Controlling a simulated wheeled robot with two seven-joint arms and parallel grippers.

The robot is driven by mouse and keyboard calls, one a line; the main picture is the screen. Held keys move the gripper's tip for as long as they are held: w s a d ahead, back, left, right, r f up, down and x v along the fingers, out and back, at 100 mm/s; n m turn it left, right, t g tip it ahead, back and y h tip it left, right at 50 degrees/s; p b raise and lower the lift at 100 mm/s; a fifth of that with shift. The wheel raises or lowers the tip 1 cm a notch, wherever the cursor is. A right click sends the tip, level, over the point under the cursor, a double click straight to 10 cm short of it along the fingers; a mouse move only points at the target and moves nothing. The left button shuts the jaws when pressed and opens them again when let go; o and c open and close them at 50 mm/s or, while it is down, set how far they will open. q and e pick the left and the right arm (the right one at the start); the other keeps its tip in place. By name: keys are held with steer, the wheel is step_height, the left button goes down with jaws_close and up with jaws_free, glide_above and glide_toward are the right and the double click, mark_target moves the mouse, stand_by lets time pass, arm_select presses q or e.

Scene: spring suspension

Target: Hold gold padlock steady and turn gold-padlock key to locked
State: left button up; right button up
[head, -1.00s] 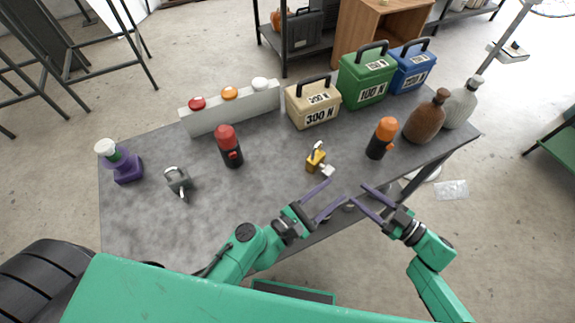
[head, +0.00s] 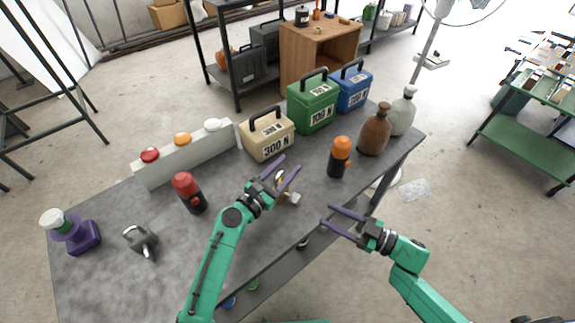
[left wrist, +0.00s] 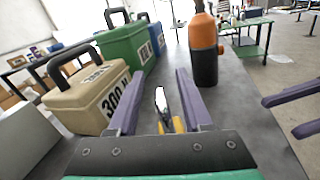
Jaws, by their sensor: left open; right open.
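The gold padlock (head: 282,188) stands on the grey table and is partly hidden by my left gripper in the head view. Its pale key (head: 295,198) sticks out toward the front right. My left gripper (head: 291,163) is open above the padlock, with a purple finger on either side of it. In the left wrist view the padlock (left wrist: 178,125) shows low between the open fingers; I cannot tell if they touch it. My right gripper (head: 329,214) is open and empty, at the table's front edge, right of and apart from the key.
A beige 300 N case (head: 267,140) stands just behind the padlock, beside green (head: 312,105) and blue cases. An orange-capped black bottle (head: 338,160) is to the right. A red-topped bottle (head: 187,195) and a grey padlock (head: 140,243) are left. The front table edge is close.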

arm_select(q)
steer(key=shift+w+d, duration=0.45)
jaws_close()
stand_by(1.1)
